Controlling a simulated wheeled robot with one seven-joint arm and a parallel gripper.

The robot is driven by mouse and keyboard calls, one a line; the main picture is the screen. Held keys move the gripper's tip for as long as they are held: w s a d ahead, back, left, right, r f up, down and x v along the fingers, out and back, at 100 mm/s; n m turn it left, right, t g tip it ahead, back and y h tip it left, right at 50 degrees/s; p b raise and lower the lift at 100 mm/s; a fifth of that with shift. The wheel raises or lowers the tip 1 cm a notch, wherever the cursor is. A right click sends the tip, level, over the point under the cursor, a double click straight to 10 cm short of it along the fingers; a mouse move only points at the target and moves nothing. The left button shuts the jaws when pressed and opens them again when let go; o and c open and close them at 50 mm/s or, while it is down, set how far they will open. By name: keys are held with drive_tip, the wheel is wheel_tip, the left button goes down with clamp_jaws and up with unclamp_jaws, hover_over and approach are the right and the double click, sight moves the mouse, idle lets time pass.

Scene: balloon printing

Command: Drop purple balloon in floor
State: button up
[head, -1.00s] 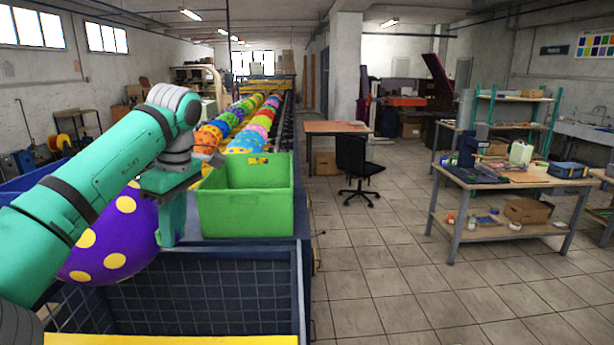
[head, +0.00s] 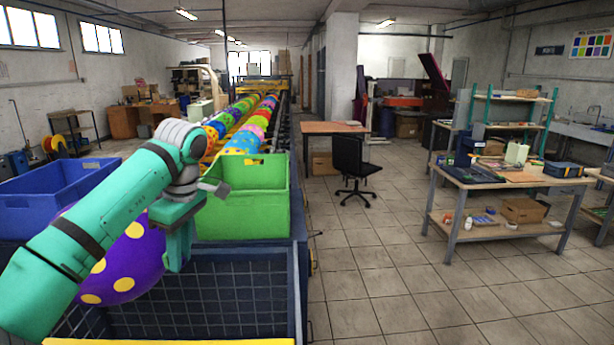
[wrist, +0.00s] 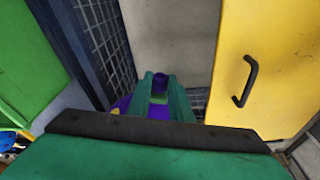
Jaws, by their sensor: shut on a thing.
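The purple balloon (head: 142,262) with yellow dots hangs at the left in the head view, partly hidden behind my arm. My gripper (wrist: 160,92) is shut on the balloon's narrow purple end in the wrist view. A strip of the balloon (wrist: 122,104) shows beside the fingers there; most of it is hidden. The balloon is above a dark mesh-sided frame (head: 235,300) in the head view. The tiled floor (head: 400,270) is open on the right.
A green bin (head: 245,205) stands just right of my gripper, and a blue bin (head: 40,205) stands at the left. A yellow cabinet door (wrist: 250,50) is at the right in the wrist view. A black chair (head: 352,165) and a workbench (head: 500,185) stand farther right.

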drive_tip(key=o, duration=1)
drive_tip(key=shift+w, duration=0.2)
drive_tip(key=shift+a, duration=0.15)
drive_tip(key=shift+r, duration=0.3)
drive_tip(key=r, duration=0.3)
drive_tip(key=d+r, duration=0.1)
drive_tip(key=r, duration=0.2)
drive_tip(key=d+r, duration=0.1)
drive_tip(key=r, duration=0.3)
drive_tip(key=shift+d, duration=0.25)
